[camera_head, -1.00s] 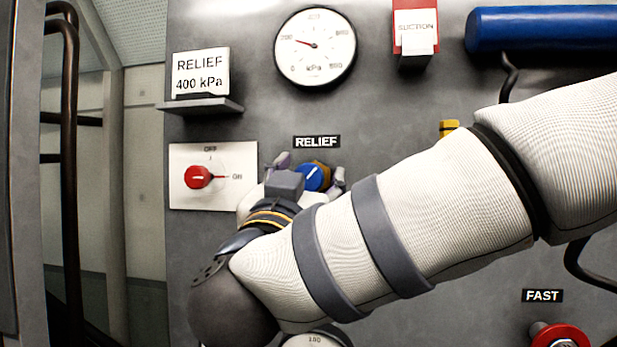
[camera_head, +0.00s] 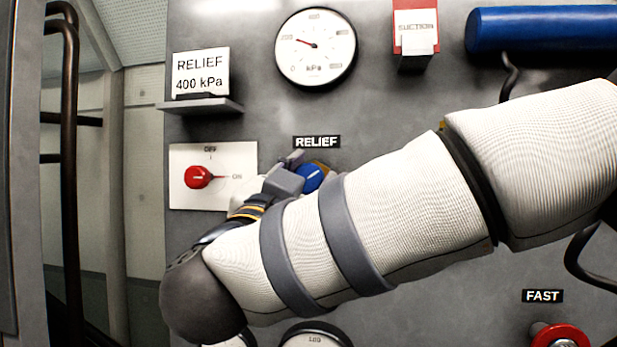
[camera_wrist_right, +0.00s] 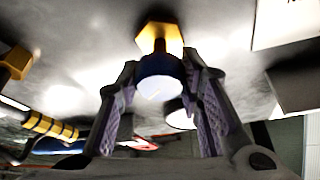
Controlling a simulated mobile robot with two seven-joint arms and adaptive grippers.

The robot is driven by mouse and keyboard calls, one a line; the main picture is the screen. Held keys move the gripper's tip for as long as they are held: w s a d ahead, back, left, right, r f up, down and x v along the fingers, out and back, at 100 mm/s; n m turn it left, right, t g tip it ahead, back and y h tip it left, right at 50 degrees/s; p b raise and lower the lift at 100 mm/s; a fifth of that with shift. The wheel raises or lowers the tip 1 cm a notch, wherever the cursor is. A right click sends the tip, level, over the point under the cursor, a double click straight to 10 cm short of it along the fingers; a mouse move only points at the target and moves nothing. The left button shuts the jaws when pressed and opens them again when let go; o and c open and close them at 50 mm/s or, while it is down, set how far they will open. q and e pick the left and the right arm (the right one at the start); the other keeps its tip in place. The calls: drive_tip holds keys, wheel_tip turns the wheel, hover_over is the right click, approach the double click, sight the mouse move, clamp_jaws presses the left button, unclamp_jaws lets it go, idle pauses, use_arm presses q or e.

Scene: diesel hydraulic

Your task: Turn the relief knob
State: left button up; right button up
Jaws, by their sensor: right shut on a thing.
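The blue relief knob (camera_head: 309,178) is on the grey panel under the black RELIEF label (camera_head: 316,142), with a brass fitting behind it. It also shows in the right wrist view (camera_wrist_right: 160,84), in front of a yellow hex fitting (camera_wrist_right: 160,38). My right gripper (camera_head: 308,170) is shut on the knob, one finger at each side in the right wrist view (camera_wrist_right: 162,90). My right forearm hides the lower part around the knob in the head view. My left gripper is not in view.
A red OFF/ON switch (camera_head: 198,177) is close left of the gripper. Above are a kPa gauge (camera_head: 316,48), a RELIEF 400 kPa card (camera_head: 201,72) and a SUCTION tag (camera_head: 415,28). A red FAST knob (camera_head: 560,336) is at lower right.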

drive_tip(key=m+g+h, duration=0.1)
drive_tip(key=m, duration=0.2)
drive_tip(key=m+g, duration=0.1)
drive_tip(key=m, duration=0.1)
drive_tip(key=m+g+h, duration=0.1)
drive_tip(key=m, duration=0.2)
drive_tip(key=shift+m+h, duration=0.3)
drive_tip(key=m+g, duration=0.1)
drive_tip(key=m, duration=0.2)
drive_tip(key=m+g, duration=0.1)
drive_tip(key=m, duration=0.2)
drive_tip(key=shift+m+g, duration=0.4)
drive_tip(key=shift+m, duration=0.3)
drive_tip(key=o, duration=1.2)
drive_tip(key=shift+c, duration=0.2)
drive_tip(key=v, duration=0.7)
drive_tip(key=shift+s, duration=0.25)
drive_tip(key=shift+a, duration=0.1)
